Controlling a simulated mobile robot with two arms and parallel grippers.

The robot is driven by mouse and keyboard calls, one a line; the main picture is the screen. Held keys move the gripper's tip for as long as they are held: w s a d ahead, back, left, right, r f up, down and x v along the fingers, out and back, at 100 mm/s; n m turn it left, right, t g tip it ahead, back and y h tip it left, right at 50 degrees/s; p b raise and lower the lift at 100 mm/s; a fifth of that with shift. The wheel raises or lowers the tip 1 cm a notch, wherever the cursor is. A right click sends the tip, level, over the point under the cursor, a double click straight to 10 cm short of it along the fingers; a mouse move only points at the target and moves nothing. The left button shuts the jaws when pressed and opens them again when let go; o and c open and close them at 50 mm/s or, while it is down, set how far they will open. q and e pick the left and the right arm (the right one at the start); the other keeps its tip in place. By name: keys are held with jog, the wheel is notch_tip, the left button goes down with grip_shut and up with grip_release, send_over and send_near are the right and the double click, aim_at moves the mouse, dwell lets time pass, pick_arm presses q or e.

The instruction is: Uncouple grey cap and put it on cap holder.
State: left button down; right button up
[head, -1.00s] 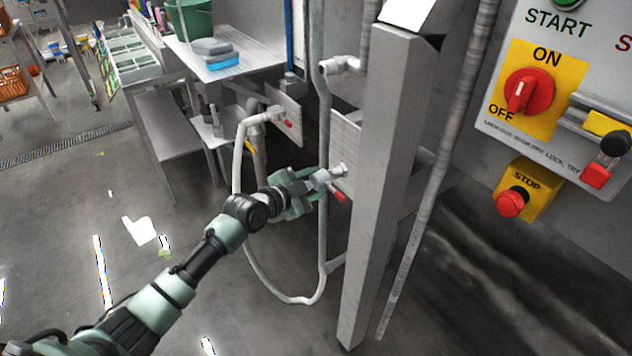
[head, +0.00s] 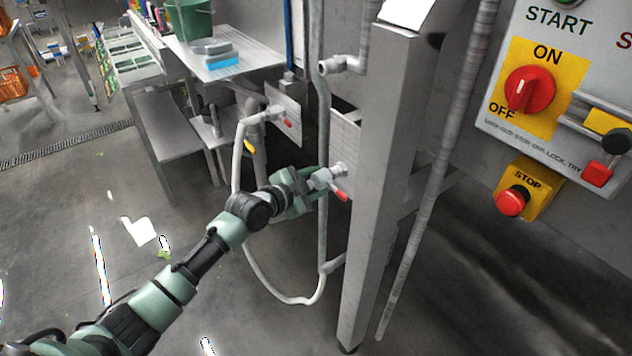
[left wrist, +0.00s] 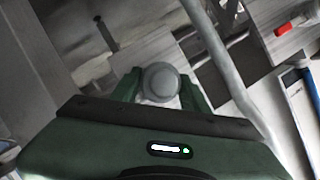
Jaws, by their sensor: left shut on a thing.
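The grey cap (left wrist: 160,82) sits between the two green fingers of my left gripper (left wrist: 160,95) in the left wrist view. In the head view my left gripper (head: 318,182) is shut on the cap, at a pipe fitting (head: 339,170) on a metal plate beside the steel post. A red lever (head: 342,195) hangs just below this fitting. Whether the cap is still joined to the fitting cannot be told. I cannot make out the cap holder for certain. My right gripper is not in view.
A steel post (head: 383,150) stands close right of my left gripper. A white hose (head: 238,165) loops below and left of it from a second fitting (head: 276,112). A control panel with a red switch (head: 529,90) is at the right. The floor at left is mostly clear.

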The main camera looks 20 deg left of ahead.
aim_at(330, 175)
pick_arm(q)
jog(key=shift+w+d+b, duration=0.6)
jog(key=shift+w+d, duration=0.5)
jog(key=shift+w, duration=0.25)
jog(key=shift+w+d+r, duration=0.1)
jog(key=shift+r, duration=0.1)
jog(key=c, duration=1.1)
grip_release()
jog(key=o, duration=0.4)
jog(key=shift+w+d+f, duration=0.1)
jog(key=shift+w, duration=0.05)
jog(key=shift+o, duration=0.2)
